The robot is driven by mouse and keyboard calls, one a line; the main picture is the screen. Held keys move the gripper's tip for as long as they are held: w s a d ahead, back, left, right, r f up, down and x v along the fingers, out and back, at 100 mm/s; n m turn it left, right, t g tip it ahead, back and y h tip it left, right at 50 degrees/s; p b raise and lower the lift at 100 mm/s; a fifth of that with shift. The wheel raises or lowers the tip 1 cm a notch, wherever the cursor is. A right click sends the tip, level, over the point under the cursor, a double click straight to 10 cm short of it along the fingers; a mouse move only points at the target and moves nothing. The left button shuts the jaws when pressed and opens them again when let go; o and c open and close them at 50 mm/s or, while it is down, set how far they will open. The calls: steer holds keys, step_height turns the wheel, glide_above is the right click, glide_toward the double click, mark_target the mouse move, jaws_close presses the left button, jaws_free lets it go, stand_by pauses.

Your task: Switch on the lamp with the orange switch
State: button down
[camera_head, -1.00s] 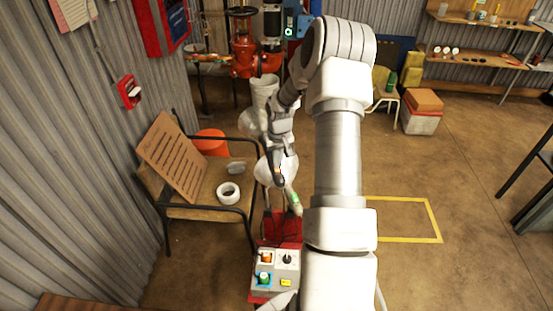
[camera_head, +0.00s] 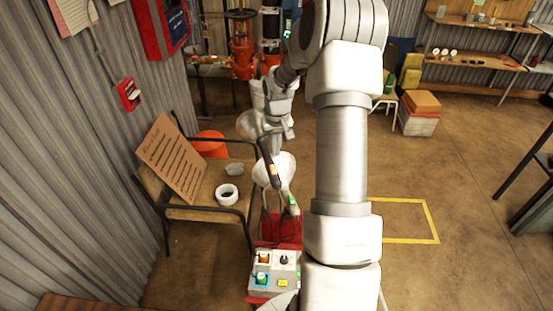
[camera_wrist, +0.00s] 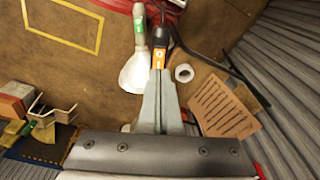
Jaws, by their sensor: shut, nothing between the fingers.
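A dark lamp stem with an orange switch (camera_head: 274,170) stands above the red base in the head view. In the wrist view the orange switch (camera_wrist: 158,59) lies just beyond my fingertips. Its shade is largely hidden. A second lamp has a green switch (camera_head: 293,202) and a white conical shade (camera_head: 284,166); in the wrist view its green switch (camera_wrist: 139,26) is left of the orange one. My gripper (camera_wrist: 158,76) is shut and empty, pointing at the orange switch; contact cannot be told. It also shows in the head view (camera_head: 268,143).
A grey control box (camera_head: 273,272) with coloured knobs sits in front of the lamps. A chair (camera_head: 213,213) with a brown board (camera_head: 172,160) and a white ring (camera_head: 227,194) stands left. Pipework fills the back.

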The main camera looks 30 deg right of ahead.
mark_target(273, 167)
steer(key=r, duration=0.2)
steer(key=s+r, duration=0.1)
steer(key=r, duration=0.2)
steer(key=shift+a, duration=0.15)
steer(key=m+b, duration=0.1)
steer(key=m, duration=0.5)
steer(key=w+m, duration=0.1)
steer(key=m, duration=0.5)
steer(key=m+b, duration=0.1)
steer(key=m, duration=0.5)
steer(key=shift+w+d+r+t+b, duration=0.2)
steer(key=shift+d+r+t+b, duration=0.1)
steer(key=shift+t, duration=0.1)
steer(key=shift+f, duration=0.2)
steer(key=f, duration=0.4)
steer(key=w+f, duration=0.1)
steer(key=f, duration=0.4)
steer(key=w+f, duration=0.1)
steer(key=f, duration=0.3)
steer(key=shift+w+d+f, duration=0.25)
steer(key=shift+d, duration=0.15)
